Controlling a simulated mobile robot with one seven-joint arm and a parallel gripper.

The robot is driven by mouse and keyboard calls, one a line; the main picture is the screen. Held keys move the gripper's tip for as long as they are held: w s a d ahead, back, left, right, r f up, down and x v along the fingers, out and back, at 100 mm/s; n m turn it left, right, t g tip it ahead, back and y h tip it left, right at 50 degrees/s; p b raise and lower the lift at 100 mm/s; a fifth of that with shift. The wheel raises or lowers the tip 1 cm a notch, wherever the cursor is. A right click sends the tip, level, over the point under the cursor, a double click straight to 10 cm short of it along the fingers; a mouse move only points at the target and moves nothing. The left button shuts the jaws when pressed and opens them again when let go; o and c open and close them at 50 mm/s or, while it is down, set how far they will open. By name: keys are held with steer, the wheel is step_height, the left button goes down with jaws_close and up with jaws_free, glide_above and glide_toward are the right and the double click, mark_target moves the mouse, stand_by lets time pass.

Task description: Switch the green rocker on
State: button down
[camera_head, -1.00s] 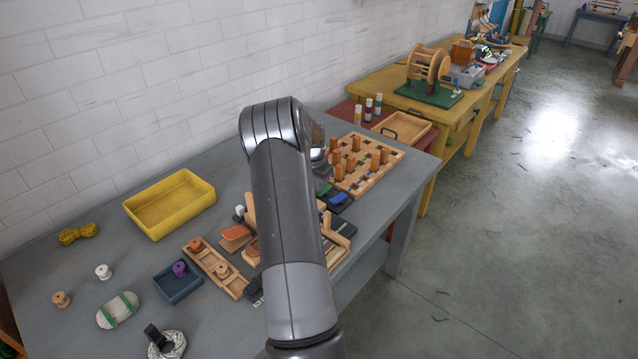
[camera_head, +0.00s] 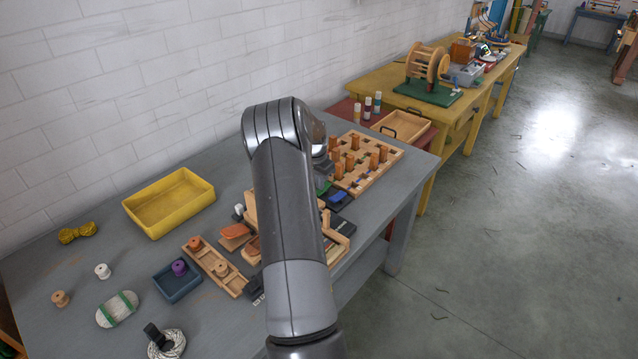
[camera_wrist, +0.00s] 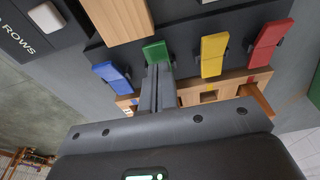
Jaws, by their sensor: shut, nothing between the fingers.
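The green rocker (camera_wrist: 156,50) sits in a row of coloured rockers on a dark panel in the wrist view. A small green patch of it shows beside my arm in the head view (camera_head: 324,188). My gripper (camera_wrist: 157,72) is shut and empty, its fingertips right at the near end of the green rocker. I cannot tell whether they touch it. The blue rocker (camera_wrist: 111,76) is left of it. The yellow rocker (camera_wrist: 213,54) and red rocker (camera_wrist: 270,43) are right of it. The fingertips hide part of the green rocker's near end.
A wooden peg board (camera_head: 366,165) stands just beyond the panel. Wooden parts (camera_head: 335,240) lie close to my arm. A yellow tray (camera_head: 170,203), blue tray (camera_head: 177,282) and spools are farther left on the grey table. A white button (camera_wrist: 46,17) sits beside the lettering "ROWS".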

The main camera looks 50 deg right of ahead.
step_height(320, 180, up, 5)
steer(key=shift+f, duration=0.2)
steer(key=a+r, duration=0.4)
steer(key=r, duration=0.4)
steer(key=shift+a+r, duration=0.15)
steer(key=shift+a, duration=0.1)
steer(key=s+a+r+n+t, duration=0.1)
steer(key=a+r+n, duration=0.3)
steer(key=a, duration=0.6)
steer(key=s+a+r+n+t+y, duration=0.1)
steer(key=a+r, duration=0.5)
steer(key=a, duration=0.3)
steer(key=s+a+r+n+t, duration=0.1)
steer(key=a+r+n, duration=0.3)
steer(key=a, duration=0.6)
steer(key=s+a+n+t, duration=0.2)
steer(key=s+a+n, duration=0.7)
steer(key=s+a, duration=0.9)
steer(key=shift+a+t+y, duration=0.3)
steer(key=shift+a+y, duration=0.1)
steer(key=shift+a, duration=0.6)
